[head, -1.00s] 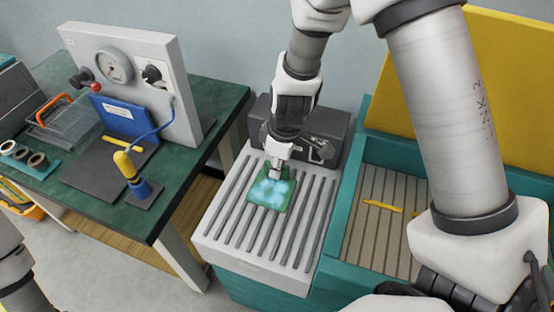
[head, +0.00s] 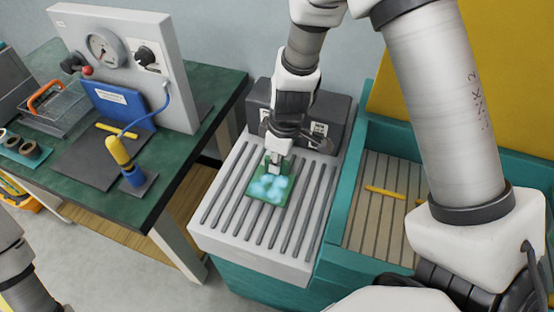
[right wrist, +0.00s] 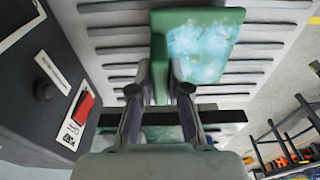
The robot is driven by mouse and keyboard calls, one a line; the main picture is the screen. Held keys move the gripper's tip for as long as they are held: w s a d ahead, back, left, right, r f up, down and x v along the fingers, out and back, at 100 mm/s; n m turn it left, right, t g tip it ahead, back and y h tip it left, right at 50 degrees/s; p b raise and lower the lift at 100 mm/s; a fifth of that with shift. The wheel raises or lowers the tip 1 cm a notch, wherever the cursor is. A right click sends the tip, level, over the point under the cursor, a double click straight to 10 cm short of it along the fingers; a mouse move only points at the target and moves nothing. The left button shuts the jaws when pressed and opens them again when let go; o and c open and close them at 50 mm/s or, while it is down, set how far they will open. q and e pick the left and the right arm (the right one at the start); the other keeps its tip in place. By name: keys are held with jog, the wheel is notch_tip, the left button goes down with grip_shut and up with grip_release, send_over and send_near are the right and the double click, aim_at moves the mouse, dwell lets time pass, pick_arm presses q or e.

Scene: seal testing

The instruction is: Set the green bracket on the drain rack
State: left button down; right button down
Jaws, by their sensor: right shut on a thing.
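The green bracket (head: 270,187) has pale blue, foam-like patches on its plate. It is over the middle of the grey slatted drain rack (head: 223,221). My right gripper (head: 279,164) points down and is shut on the bracket at its far edge. In the right wrist view the bracket (right wrist: 200,45) extends past the fingertips (right wrist: 165,78), and green also shows between the fingers. The bracket looks very close to the slats, but I cannot tell whether it touches them. Part of my left arm shows at the lower left of the head view; its gripper is out of view.
A dark grey box (head: 325,120) stands at the rack's back edge. A teal bin (head: 349,212) with a slatted floor and yellow pieces is on the right. A green-topped bench (head: 80,196) with a gauge panel (head: 130,60) is on the left. The rack's near slats are clear.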

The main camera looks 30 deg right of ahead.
jog(key=shift+f+b, duration=0.75)
jog(key=shift+b, duration=0.2)
dwell(0.7)
jog(key=c, duration=1.1)
grip_release()
jog(key=shift+s, duration=0.1)
jog(key=shift+o, duration=0.2)
notch_tip(320, 180, up, 6)
jog(key=p, duration=0.5)
jog(key=shift+r, duration=0.1)
